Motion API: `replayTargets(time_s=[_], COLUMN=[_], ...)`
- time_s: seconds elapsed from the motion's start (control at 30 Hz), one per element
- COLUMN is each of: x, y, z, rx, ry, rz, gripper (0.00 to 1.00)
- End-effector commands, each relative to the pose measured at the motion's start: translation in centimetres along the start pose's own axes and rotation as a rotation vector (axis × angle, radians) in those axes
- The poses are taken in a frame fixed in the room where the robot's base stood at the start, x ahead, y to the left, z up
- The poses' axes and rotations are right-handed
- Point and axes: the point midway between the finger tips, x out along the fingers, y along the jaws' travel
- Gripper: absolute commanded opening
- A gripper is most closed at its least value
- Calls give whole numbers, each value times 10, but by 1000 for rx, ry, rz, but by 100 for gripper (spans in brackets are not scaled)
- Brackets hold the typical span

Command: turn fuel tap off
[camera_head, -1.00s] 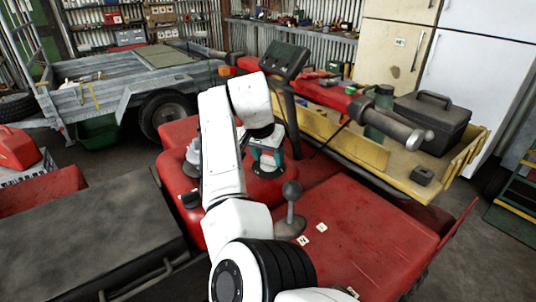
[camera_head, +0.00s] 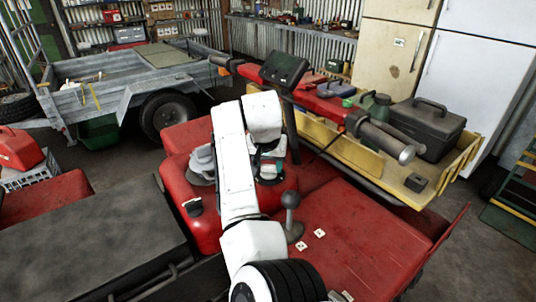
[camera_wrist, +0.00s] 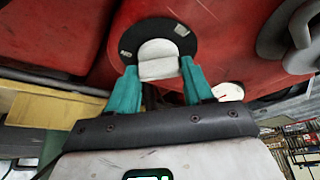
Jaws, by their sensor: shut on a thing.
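The fuel tap (camera_wrist: 158,58) is a pale grey handle on a round black plate (camera_wrist: 187,46) with two small light marks, set in the red tank. It fills the middle of the wrist view. My gripper (camera_wrist: 160,78) has its two teal fingers on either side of the handle and is shut on it. I cannot tell which mark the handle points to. In the head view my gripper (camera_head: 269,166) is over the right part of the red tank (camera_head: 203,222), and it mostly hides the tap.
A grey cap (camera_head: 202,161) stands on the tank left of my gripper. A grey ball-topped lever (camera_head: 291,208) stands close in front, on the right. The handlebar (camera_head: 310,100) and a yellow tray (camera_head: 350,155) lie behind. A black seat (camera_head: 90,245) is at lower left.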

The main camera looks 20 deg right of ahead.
Motion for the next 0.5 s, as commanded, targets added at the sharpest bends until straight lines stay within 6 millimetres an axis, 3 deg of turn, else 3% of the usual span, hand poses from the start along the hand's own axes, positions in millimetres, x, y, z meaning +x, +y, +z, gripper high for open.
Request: replayTargets(time_s=[0.03,0.5], x=[-7,-5], y=[2,4], z=[-3,-3], rx=[-41,-440], ry=[-1,1], rz=[-14,-181], gripper=[21,21])
